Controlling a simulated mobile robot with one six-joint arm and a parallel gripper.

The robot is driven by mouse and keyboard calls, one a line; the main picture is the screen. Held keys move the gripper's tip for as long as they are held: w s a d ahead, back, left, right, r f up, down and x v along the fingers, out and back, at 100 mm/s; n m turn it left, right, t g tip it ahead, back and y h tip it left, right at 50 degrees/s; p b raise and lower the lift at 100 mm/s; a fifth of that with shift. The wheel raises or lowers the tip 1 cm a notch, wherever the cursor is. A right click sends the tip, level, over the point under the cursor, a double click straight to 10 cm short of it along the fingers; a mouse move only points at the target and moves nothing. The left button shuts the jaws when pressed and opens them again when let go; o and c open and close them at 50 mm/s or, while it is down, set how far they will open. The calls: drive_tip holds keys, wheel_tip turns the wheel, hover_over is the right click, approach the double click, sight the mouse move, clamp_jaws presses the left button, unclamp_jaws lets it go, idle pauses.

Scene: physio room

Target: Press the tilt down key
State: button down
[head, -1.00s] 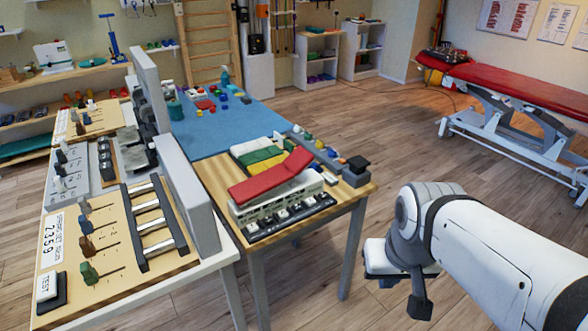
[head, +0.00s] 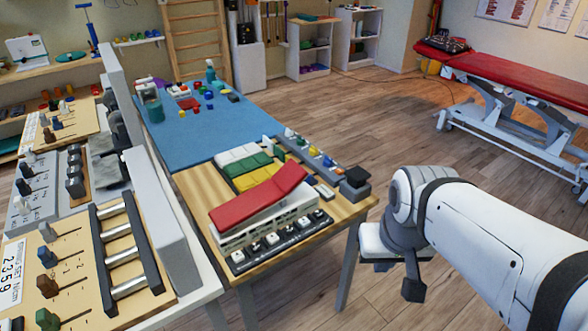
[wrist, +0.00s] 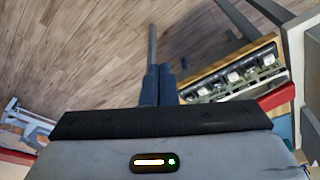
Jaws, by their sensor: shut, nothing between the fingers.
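A black key strip (head: 280,241) with a row of pale-topped keys runs along the front of a small model couch with a raised red top (head: 258,194). It stands at the front of the wooden table. I cannot read which key is tilt down. The keys also show at the right of the wrist view (wrist: 238,76). My gripper (wrist: 160,72) shows in the wrist view with its dark fingers shut and empty, left of the keys and apart from them, with floor behind. In the head view the fingers cannot be made out clearly.
A blue mat (head: 200,128) with small coloured pieces lies beyond the couch. A dark block (head: 355,182) sits at the table's right corner.

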drive_tip(key=m+t+y+b, duration=0.4)
drive_tip(key=m+y, duration=0.3)
drive_tip(key=m, duration=1.1)
hover_over(292, 230)
wheel_tip(292, 230, down, 8)
drive_tip(key=shift+f, duration=0.2)
drive_tip(key=shift+s, duration=0.1)
drive_tip(key=shift+f, duration=0.1)
wheel_tip(292, 230, down, 8)
drive_tip(key=b, duration=0.7)
drive_tip(key=shift+f+b, duration=0.3)
drive_tip(key=shift+b, duration=0.1)
drive_tip(key=shift+f, duration=0.1)
drive_tip(key=shift+f+b, duration=0.3)
drive_tip(key=shift+b, duration=0.2)
